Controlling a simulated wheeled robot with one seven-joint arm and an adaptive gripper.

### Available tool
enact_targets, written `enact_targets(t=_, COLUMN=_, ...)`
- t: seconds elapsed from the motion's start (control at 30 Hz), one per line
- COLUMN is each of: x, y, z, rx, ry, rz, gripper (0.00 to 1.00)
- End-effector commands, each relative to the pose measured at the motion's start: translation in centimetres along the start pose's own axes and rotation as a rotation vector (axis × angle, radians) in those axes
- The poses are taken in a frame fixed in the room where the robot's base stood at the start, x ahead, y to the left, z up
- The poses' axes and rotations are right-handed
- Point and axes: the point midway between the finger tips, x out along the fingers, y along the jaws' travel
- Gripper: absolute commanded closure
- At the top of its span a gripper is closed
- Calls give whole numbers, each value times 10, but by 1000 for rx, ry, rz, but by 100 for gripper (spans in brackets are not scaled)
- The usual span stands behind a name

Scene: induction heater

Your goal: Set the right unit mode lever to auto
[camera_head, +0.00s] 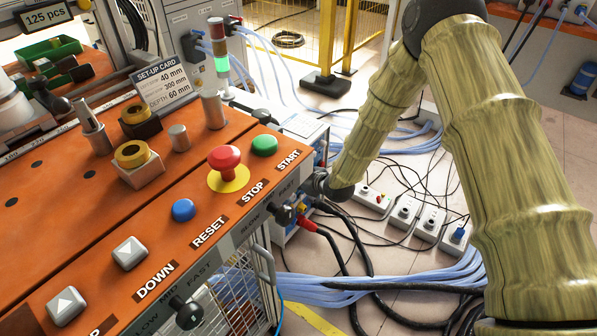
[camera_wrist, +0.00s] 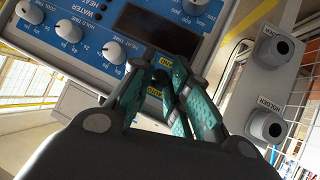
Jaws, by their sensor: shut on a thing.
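The heater unit (camera_head: 302,124) is a white and blue box beyond the right edge of the orange bench, partly hidden by the bench. In the wrist view its blue control panel (camera_wrist: 100,14) appears upside down, with dials and a dark display. My gripper (camera_wrist: 172,75) has teal fingers drawn close together over the panel's lower part, beside small yellow labels (camera_wrist: 165,62). It is shut on the mode lever, which the fingers hide, so its setting cannot be read. In the head view my gripper (camera_head: 318,184) is at the unit's front, its fingertips mostly hidden.
The orange bench (camera_head: 60,215) carries push buttons, a red stop button (camera_head: 224,158) and black knobs (camera_head: 186,312) on its front edge. Two grey holders (camera_wrist: 275,50) stand right of the panel in the wrist view. Cables (camera_head: 400,285) and small switch boxes (camera_head: 403,210) cover the floor.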

Motion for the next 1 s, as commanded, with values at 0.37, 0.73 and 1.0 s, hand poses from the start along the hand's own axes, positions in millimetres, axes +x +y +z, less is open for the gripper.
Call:
enact_targets(t=0.37, x=-4, y=0, z=-11, rx=-53, ry=-200, rz=-21, gripper=100)
enact_targets(t=0.73, x=-4, y=0, z=-11, rx=-75, ry=-292, rz=-30, gripper=100)
enact_targets(t=1.0, x=-3, y=0, z=-10, rx=-77, ry=-301, rz=-31, gripper=100)
